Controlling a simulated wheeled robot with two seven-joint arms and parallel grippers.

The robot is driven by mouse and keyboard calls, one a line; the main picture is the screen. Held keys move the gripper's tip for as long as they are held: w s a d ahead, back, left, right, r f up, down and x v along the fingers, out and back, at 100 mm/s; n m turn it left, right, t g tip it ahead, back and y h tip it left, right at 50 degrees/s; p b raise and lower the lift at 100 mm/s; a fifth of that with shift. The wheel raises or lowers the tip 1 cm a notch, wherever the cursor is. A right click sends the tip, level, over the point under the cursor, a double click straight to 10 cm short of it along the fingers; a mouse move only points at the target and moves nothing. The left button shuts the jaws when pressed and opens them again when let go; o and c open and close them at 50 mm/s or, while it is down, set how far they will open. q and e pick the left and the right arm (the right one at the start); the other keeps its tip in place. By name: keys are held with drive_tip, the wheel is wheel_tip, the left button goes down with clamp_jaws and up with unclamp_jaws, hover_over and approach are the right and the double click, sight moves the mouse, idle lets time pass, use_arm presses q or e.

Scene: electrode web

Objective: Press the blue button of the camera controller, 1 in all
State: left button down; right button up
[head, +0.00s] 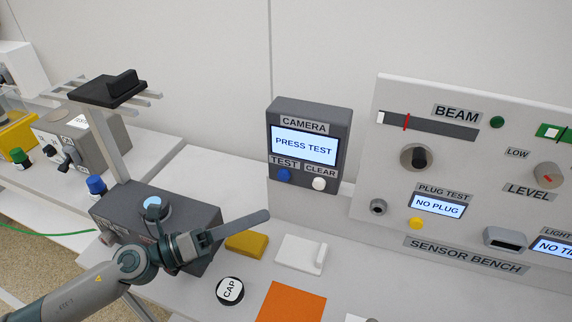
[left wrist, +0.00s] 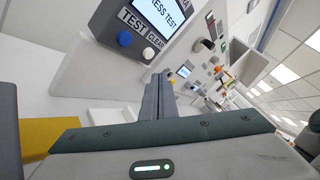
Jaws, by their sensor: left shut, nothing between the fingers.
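The camera controller (head: 309,110) is a dark grey box on the bench's back edge, with a screen reading PRESS TEST. Its blue button (head: 284,175) sits under the TEST label, left of a white button (head: 319,183) under CLEAR. The blue button also shows in the left wrist view (left wrist: 125,39), up and left of my fingers. My left gripper (head: 262,216) is shut and empty, in front of and below the controller, apart from the button. The shut fingers also show in the left wrist view (left wrist: 158,92). My right gripper is not in view.
A dark grey box (head: 190,215) with a post stands beside my left wrist. A yellow block (head: 246,244), a white block (head: 300,254), a CAP disc (head: 229,291) and an orange mat (head: 290,303) lie on the bench. The SENSOR BENCH panel (head: 450,230) stands right.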

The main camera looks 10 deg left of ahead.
sight(284, 175)
use_arm(q)
drive_tip(key=w+d, duration=0.1)
drive_tip(key=w, duration=0.7)
drive_tip(key=shift+w+d+r, duration=0.15)
drive_tip(key=shift+w+d, duration=0.1)
drive_tip(key=shift+d, duration=0.1)
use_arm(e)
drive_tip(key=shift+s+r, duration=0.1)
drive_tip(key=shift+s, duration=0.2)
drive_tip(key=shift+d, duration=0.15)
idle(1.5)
use_arm(q)
drive_tip(key=shift+w+d, duration=0.15)
drive_tip(key=shift+w, duration=0.65)
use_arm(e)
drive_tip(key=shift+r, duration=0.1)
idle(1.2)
use_arm(q)
drive_tip(key=shift+s, duration=0.2)
drive_tip(key=shift+s+p, duration=0.35)
drive_tip(key=shift+s, duration=0.25)
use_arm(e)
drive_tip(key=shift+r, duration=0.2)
